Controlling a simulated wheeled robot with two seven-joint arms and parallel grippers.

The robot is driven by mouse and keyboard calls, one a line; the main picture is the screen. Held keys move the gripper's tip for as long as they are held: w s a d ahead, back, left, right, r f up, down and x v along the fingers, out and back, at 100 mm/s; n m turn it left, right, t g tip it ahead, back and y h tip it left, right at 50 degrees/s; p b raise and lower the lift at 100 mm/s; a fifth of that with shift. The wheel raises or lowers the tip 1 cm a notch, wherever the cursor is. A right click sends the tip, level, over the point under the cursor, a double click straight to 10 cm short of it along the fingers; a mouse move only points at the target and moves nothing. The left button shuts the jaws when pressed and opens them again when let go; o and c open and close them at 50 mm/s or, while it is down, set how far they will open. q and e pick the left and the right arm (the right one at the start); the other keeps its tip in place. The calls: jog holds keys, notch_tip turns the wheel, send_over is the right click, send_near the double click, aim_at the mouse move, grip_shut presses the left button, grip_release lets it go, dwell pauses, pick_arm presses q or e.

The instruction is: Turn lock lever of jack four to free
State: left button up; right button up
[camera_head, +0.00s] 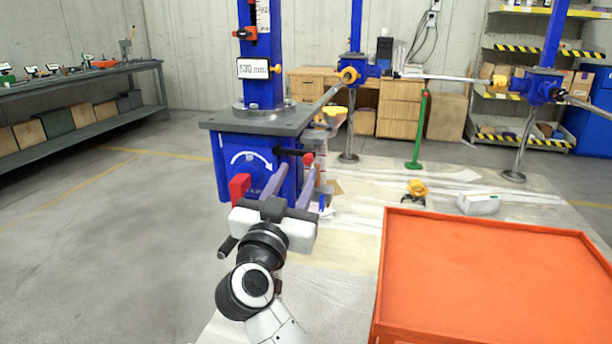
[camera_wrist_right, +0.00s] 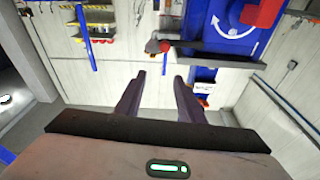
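The nearest blue jack (camera_head: 229,165) stands left of centre under a grey plate; I cannot read a jack number on it. Its front has a white curved arrow (camera_head: 250,160) and a red block (camera_head: 239,188). A black lever (camera_head: 289,152) with a red knob (camera_head: 308,158) sticks out to the right below the plate. My right gripper (camera_head: 299,172) points at this front, its two fingers apart and empty. In the right wrist view the knob (camera_wrist_right: 152,46) lies just beyond the open fingertips (camera_wrist_right: 159,78), apparently not between them. My left gripper is not in view.
An orange tray-like surface (camera_head: 490,275) fills the lower right. Two more blue jacks (camera_head: 357,68) (camera_head: 540,86) stand behind, with rods between them. A green stand (camera_head: 420,130) and a yellow-topped item (camera_head: 417,188) are on the pale mat. The floor at left is clear.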

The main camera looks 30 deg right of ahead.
aim_at(307, 161)
jog(key=shift+n+g+y, duration=0.3)
jog(key=shift+g+y, duration=0.4)
jog(key=shift+g, duration=0.1)
jog(key=x, duration=0.3)
jog(key=f+b+x, duration=0.1)
jog(key=x, duration=0.3)
jog(key=b+x, duration=0.1)
jog(key=x, duration=0.3)
jog(key=shift+w+a+f, duration=0.15)
jog(key=shift+w+a, duration=0.2)
jog(key=shift+w, duration=0.05)
jog(key=shift+c, duration=0.3)
grip_shut()
